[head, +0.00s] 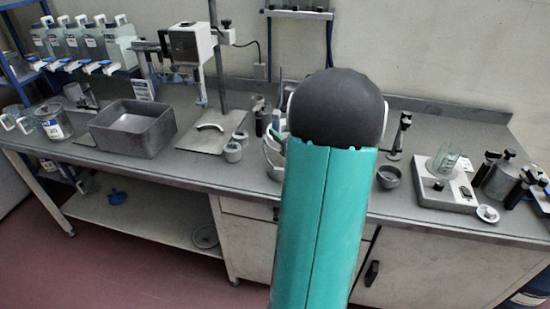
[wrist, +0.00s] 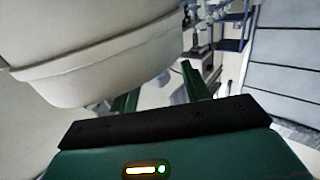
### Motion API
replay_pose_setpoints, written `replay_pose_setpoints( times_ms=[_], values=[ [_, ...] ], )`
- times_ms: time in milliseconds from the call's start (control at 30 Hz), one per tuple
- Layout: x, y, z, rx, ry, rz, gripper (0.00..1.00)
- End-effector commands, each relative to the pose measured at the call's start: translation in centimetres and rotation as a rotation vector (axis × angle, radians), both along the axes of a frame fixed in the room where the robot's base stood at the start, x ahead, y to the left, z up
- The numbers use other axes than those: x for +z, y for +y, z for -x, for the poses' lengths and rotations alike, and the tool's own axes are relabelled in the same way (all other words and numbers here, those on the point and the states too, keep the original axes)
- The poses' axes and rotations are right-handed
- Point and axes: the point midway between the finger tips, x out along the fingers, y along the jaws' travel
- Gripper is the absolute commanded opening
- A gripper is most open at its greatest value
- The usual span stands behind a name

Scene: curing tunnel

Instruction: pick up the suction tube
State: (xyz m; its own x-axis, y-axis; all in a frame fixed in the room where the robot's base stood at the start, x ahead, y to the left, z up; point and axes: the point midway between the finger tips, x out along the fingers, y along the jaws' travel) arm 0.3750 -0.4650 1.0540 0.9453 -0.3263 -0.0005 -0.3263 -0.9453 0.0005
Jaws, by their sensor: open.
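I cannot pick out the suction tube for certain in either view. My gripper (wrist: 160,85) shows in the wrist view with its two green fingers apart and nothing visible between them. A large pale rounded body with a rim (wrist: 100,62) fills the upper left of the wrist view, very close, and partly covers the left finger. I cannot tell whether they touch. In the head view my own teal arm link with its black cap blocks the middle of the bench, and my gripper is hidden. A pale container (head: 273,155) peeks out left of the arm.
The grey bench (head: 185,172) holds a grey bin (head: 132,129), a stand with a white boxed head (head: 188,43), small cups (head: 233,150), a dark bowl (head: 389,176) and a scale (head: 445,188) with a glass beaker (head: 444,161). Bottles (head: 120,43) line the left shelf.

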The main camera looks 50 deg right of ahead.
Motion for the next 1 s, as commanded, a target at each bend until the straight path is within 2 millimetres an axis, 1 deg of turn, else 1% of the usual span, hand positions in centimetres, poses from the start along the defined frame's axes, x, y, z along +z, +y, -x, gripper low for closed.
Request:
replay_pose_setpoints(
  times_ms=[167,300,400,500,667,700,767,900,933,1000],
  values=[
    [0.2,-0.7,-1.6,0.001,-0.001,0.0,0.47],
    [0.3,-1.7,-3.7,0.004,-0.001,-0.001,0.47],
    [0.3,-2.1,-4.8,0.003,0.0,-0.001,0.47],
    [0.4,-2.2,-5.2,0.003,-0.001,0.0,0.47],
    [0.4,-2.2,-5.2,0.002,-0.001,0.0,0.47],
    [0.4,-2.2,-5.2,0.002,-0.001,0.0,0.43],
    [0.4,-2.2,-5.2,0.002,-0.001,0.0,0.31],
    [0.4,-2.2,-5.2,0.002,-0.001,0.0,0.04],
    [0.4,-2.2,-5.2,0.002,-0.001,0.0,0.0],
    [0.4,-2.2,-5.2,0.002,-0.001,0.0,0.0]
  ],
)
